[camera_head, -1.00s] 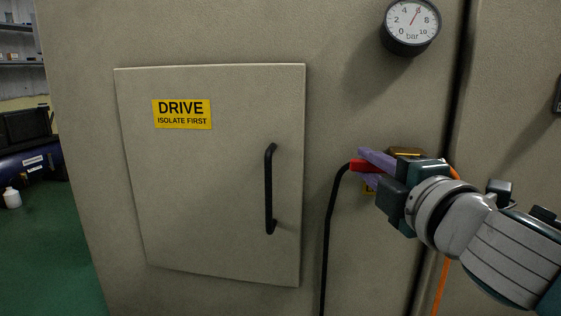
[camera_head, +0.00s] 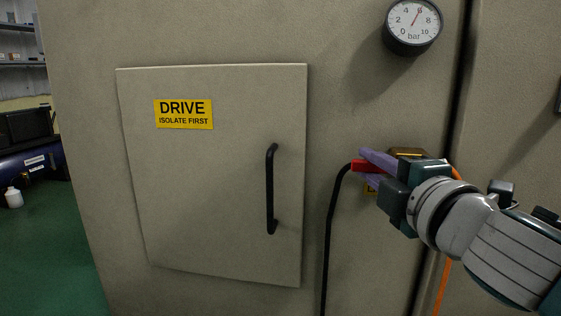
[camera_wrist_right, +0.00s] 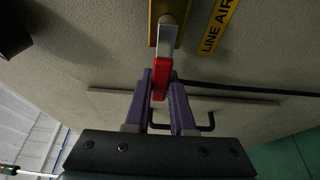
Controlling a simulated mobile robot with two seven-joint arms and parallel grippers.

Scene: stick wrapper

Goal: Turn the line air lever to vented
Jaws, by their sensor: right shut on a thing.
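The line air lever has a red grip (camera_head: 365,166), which points left from a brass valve body (camera_head: 408,152) in the head view. In the right wrist view the red lever (camera_wrist_right: 161,75) joins a metal stem below the brass body (camera_wrist_right: 170,10). My right gripper (camera_head: 372,168) is shut on the red grip, with its purple fingers on either side of it; they also show in the right wrist view (camera_wrist_right: 163,100). A yellow LINE AIR label (camera_wrist_right: 217,25) is beside the valve. My left gripper is not in view.
A round pressure gauge (camera_head: 412,20) above the valve reads about 6 bar. A closed drive door (camera_head: 210,200) with a black handle (camera_head: 270,190) is to the left. A black hose (camera_head: 329,240) and an orange line (camera_head: 442,285) run down near the valve.

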